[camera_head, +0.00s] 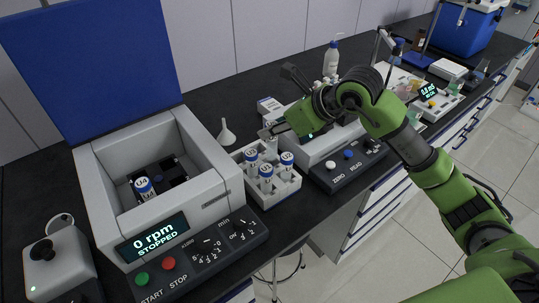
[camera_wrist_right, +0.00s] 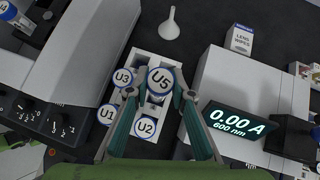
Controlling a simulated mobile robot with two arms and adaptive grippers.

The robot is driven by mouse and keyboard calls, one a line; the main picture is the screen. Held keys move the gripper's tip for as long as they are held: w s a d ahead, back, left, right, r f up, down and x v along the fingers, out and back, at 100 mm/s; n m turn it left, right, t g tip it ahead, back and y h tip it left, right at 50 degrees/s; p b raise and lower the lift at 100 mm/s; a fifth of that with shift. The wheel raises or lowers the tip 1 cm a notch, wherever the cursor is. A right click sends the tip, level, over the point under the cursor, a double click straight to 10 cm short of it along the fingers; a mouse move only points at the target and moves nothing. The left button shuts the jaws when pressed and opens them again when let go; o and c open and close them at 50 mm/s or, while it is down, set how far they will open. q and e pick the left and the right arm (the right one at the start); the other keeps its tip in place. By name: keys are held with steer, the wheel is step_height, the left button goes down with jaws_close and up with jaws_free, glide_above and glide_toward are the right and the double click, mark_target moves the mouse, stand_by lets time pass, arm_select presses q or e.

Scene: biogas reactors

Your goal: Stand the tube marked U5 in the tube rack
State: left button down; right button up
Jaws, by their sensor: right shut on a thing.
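The tube marked U5 (camera_wrist_right: 160,80) has a white cap with a blue rim and sits between the fingertips of my right gripper (camera_wrist_right: 160,94). The gripper is shut on it; in the head view my right gripper (camera_head: 268,132) is over the back of the white tube rack (camera_head: 284,193). Tubes U3 (camera_head: 251,158), U1 (camera_head: 265,172) and U2 (camera_head: 287,160) stand upright in the rack. From above, U5's cap covers part of the rack, so I cannot tell how deep its lower end is. My left gripper is not in view.
An open centrifuge (camera_head: 212,160) holding tube U4 (camera_head: 144,186) stands left of the rack. A photometer reading 0.00 A (camera_wrist_right: 240,118) stands close on the right. A white funnel (camera_head: 226,135) and a lens wipes box (camera_wrist_right: 242,39) are behind.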

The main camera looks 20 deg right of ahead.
mark_target(276, 144)
steer(key=shift+f, duration=0.55)
steer(key=shift+d+f, duration=0.1)
steer(key=shift+f, duration=0.25)
step_height(276, 144, down, 3)
steer(key=shift+f+p, duration=0.15)
steer(key=shift+p, duration=0.2)
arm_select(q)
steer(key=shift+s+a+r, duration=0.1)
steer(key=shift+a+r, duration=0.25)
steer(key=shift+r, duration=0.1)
arm_select(e)
steer(key=shift+f, duration=0.25)
steer(key=shift+f, duration=0.2)
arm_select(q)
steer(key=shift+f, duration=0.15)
arm_select(e)
steer(key=o, duration=1)
steer(key=shift+r, duration=0.1)
